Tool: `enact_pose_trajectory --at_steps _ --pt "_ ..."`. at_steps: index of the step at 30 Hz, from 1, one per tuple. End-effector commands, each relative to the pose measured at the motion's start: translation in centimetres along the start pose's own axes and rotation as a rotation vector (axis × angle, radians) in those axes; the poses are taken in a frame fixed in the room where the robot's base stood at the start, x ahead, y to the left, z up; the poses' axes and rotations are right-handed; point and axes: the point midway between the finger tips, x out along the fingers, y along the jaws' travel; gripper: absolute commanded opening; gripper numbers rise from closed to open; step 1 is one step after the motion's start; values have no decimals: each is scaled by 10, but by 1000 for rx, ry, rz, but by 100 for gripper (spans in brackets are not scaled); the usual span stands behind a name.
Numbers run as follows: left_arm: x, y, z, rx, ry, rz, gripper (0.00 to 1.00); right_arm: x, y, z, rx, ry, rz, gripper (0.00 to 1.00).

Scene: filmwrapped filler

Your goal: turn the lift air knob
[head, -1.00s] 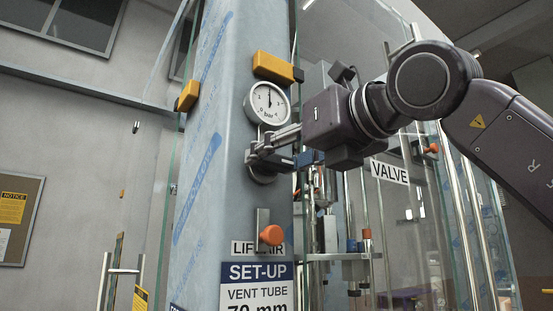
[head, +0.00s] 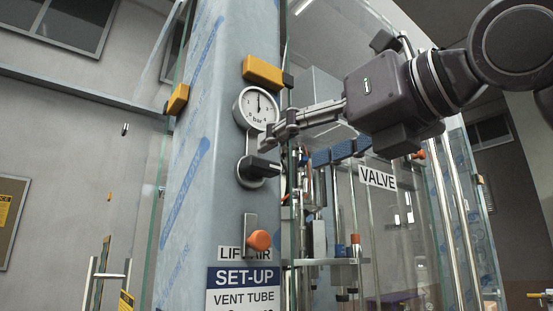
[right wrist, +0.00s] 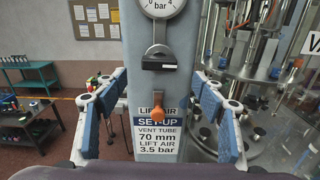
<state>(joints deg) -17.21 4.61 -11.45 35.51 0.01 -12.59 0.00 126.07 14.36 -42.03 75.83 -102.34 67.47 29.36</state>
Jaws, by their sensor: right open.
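A black knob (head: 260,167) with a bar-shaped handle sits on a round base on the blue-grey column, below a pressure gauge (head: 256,108). It also shows in the right wrist view (right wrist: 159,63), with its bar lying about level. The gauge needle points about straight up. A "LIFT AIR" label (head: 228,253) is lower down, partly hidden by an orange knob (head: 259,240) on a metal plate. My right gripper (head: 268,134) is open and empty, above and in front of the black knob. In the right wrist view its fingers stand apart on either side of the column. My left gripper is not in view.
A yellow block (head: 262,70) juts out above the gauge. A set-up sign (head: 243,278) is below the label. Glass panels, metal rods and a "VALVE" sign (head: 377,178) are right of the column. A workbench (right wrist: 30,125) stands at the left.

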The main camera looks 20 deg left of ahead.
Motion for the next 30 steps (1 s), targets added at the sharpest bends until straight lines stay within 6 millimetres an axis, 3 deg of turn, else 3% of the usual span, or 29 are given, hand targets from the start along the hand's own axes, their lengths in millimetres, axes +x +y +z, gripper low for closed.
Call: enact_pose_trajectory --at_steps 3,9,26,30 --pt "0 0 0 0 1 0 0 -20 0 0 -2 -1 -1 63" --pt "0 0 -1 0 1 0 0 -35 1 -1 0 1 1 63" --pt "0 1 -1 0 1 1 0 -36 1 -1 -1 1 1 63" --pt "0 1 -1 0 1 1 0 -28 2 -10 18 3 42 63"
